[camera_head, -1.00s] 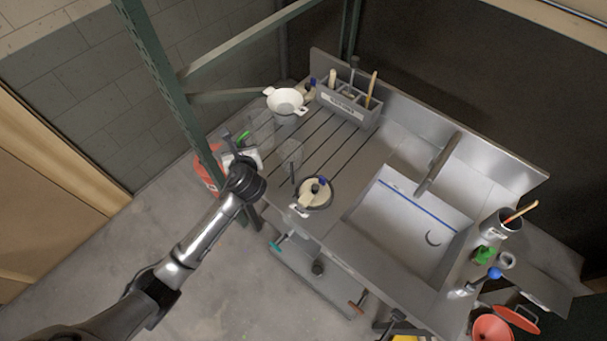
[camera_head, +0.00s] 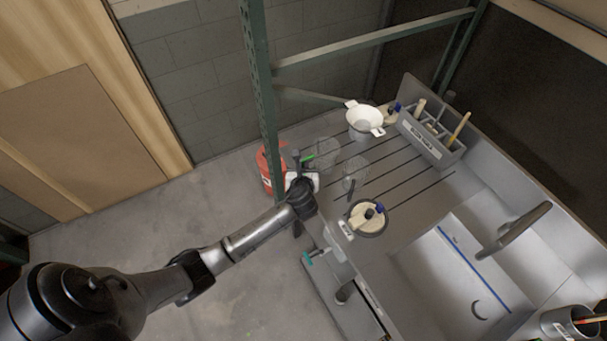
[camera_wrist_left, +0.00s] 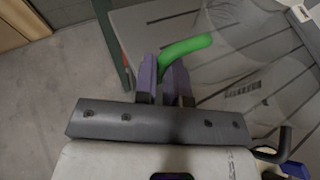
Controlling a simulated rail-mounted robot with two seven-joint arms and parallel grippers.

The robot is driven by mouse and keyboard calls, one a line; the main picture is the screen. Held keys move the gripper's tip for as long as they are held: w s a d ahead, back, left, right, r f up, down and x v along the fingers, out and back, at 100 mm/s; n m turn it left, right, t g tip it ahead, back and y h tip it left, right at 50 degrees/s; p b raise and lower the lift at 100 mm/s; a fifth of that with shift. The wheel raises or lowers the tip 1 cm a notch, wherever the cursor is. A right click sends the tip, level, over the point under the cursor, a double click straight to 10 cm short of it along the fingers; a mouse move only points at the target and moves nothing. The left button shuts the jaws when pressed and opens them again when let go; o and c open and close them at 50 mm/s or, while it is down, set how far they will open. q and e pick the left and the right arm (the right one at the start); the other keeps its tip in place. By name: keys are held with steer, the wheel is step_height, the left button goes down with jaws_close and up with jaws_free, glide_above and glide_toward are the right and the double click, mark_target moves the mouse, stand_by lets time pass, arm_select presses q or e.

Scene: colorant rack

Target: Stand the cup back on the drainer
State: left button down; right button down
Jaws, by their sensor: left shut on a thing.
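A clear cup (camera_head: 326,153) with a green handle (camera_head: 307,158) is at the left edge of the grooved drainer (camera_head: 405,190). My left gripper (camera_head: 301,170) is at the cup's handle side. In the left wrist view its purple fingers (camera_wrist_left: 168,78) are shut on the green handle (camera_wrist_left: 187,45). The cup's see-through body (camera_wrist_left: 235,35) overlaps the drainer slats there, and I cannot tell whether its base touches them. A second clear cup (camera_head: 355,170) with a dark handle stands to the right on the drainer. My right gripper is out of view.
A white strainer (camera_head: 364,118) stands behind the cups, beside a grey caddy (camera_head: 430,140). A round lidded pot (camera_head: 367,217) is at the drainer's front edge. A green rack post (camera_head: 262,100) and a red container (camera_head: 268,170) are close to my left gripper.

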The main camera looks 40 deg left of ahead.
arm_select(q)
steer(key=shift+f+b, duration=0.3)
steer(key=shift+f, duration=1.35)
steer(key=shift+f, duration=0.15)
steer(key=c, duration=1.2)
jaws_free()
steer(key=shift+r, duration=0.25)
steer(key=p+v, duration=0.1)
steer(key=v, duration=1.1)
steer(key=shift+p, duration=0.3)
steer(key=s+d+n+g+h, duration=0.2)
steer(key=s+d+n+h, duration=0.1)
steer(key=s+n, duration=0.5)
steer(key=s+d+n+g+h, duration=0.2)
steer(key=s+d+n+h, duration=0.1)
steer(key=s+n, duration=0.5)
steer(key=s+d+f+n+g+h, duration=0.1)
steer(key=s+d+n+g+h, duration=0.1)
steer(key=s+n, duration=0.7)
steer(key=shift+s+d+n+g+h, duration=0.1)
steer(key=shift+d+n+g+h, duration=0.2)
steer(key=shift+d+h, duration=0.35)
